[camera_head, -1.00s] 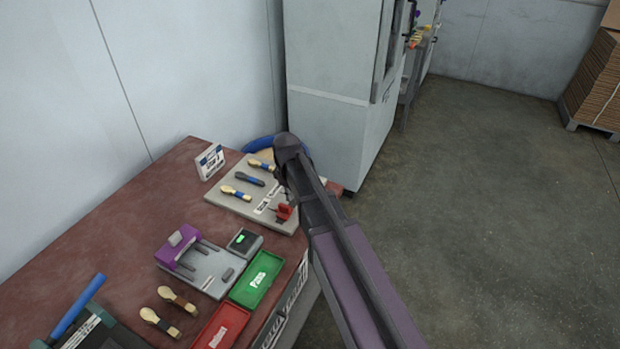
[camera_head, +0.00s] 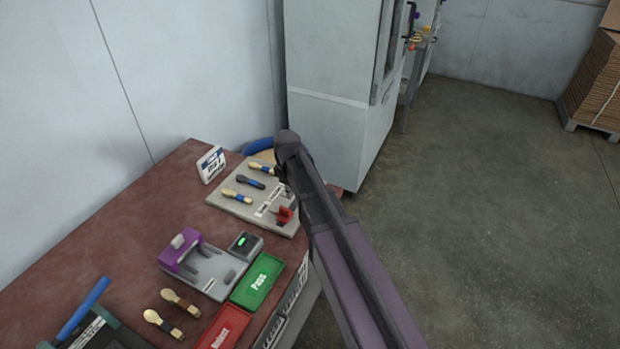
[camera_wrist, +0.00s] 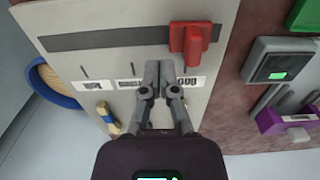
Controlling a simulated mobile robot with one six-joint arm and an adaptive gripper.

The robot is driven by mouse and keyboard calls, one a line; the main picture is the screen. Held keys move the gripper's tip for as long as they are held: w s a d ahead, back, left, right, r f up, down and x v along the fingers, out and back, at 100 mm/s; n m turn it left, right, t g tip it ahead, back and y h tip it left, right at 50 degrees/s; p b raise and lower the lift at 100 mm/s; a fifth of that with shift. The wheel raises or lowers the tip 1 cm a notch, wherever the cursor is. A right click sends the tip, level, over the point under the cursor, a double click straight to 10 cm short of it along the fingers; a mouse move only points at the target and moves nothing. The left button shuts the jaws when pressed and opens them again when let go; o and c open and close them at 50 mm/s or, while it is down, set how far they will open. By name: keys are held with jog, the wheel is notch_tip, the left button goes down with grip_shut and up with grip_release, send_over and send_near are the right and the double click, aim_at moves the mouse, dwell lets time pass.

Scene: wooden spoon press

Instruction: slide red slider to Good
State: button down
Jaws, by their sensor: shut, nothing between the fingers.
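The red slider (camera_wrist: 192,40) sits at the right end of a dark slot (camera_wrist: 110,38) in a light grey board (camera_wrist: 75,20). In the head view the slider (camera_head: 284,214) is at the board's near right corner. White labels lie below the slot: one at the left (camera_wrist: 90,86), one in the middle (camera_wrist: 128,83) and one at the right (camera_wrist: 192,82). Their text is too small to read. My gripper (camera_wrist: 165,68) is shut and empty, its fingertips just below and left of the slider's handle; I cannot tell if they touch. In the head view my arm hides the gripper.
Several spoons (camera_head: 238,195) lie on the board. A purple-and-grey fixture (camera_head: 187,256), a green tray (camera_head: 258,281) and a red tray (camera_head: 222,327) stand nearer on the reddish table (camera_head: 110,240). A tall grey cabinet (camera_head: 330,100) stands behind. Open floor (camera_head: 490,220) lies to the right.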

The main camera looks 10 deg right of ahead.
jog(key=shift+r+p, duration=2.2)
jog(key=shift+r, duration=0.25)
jog(key=s+d+m, duration=0.5)
jog(key=s, duration=0.3)
jog(key=s+d+m, duration=0.5)
jog(key=s, duration=0.3)
jog(key=shift+s+d+m, duration=0.2)
jog(key=shift+s+m, duration=0.05)
jog(key=shift+m, duration=0.15)
jog(key=shift+a, duration=0.15)
dwell(2.6)
